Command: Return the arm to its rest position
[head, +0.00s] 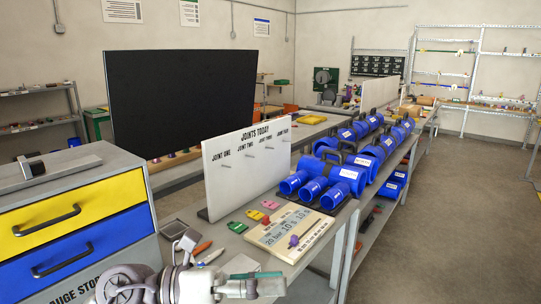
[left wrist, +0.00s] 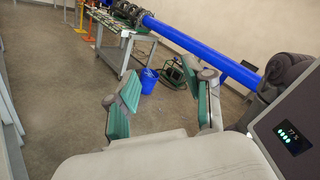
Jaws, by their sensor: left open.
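My left gripper (head: 225,266) is low in the head view, in front of the near end of the bench. Its two fingers with green pads are spread apart, with nothing between them. In the left wrist view the same gripper (left wrist: 165,104) is open and empty, with floor showing between and beyond its fingers. Part of my left arm shows at the bottom of the head view. My right gripper is in neither view.
The long bench holds a white "Joints Today" board (head: 245,165), a cream board (head: 290,232) and blue fittings (head: 340,178). A drawer cabinet (head: 75,215) stands left. The left wrist view shows a long blue pipe (left wrist: 205,52), a blue bucket (left wrist: 149,82) and clear floor.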

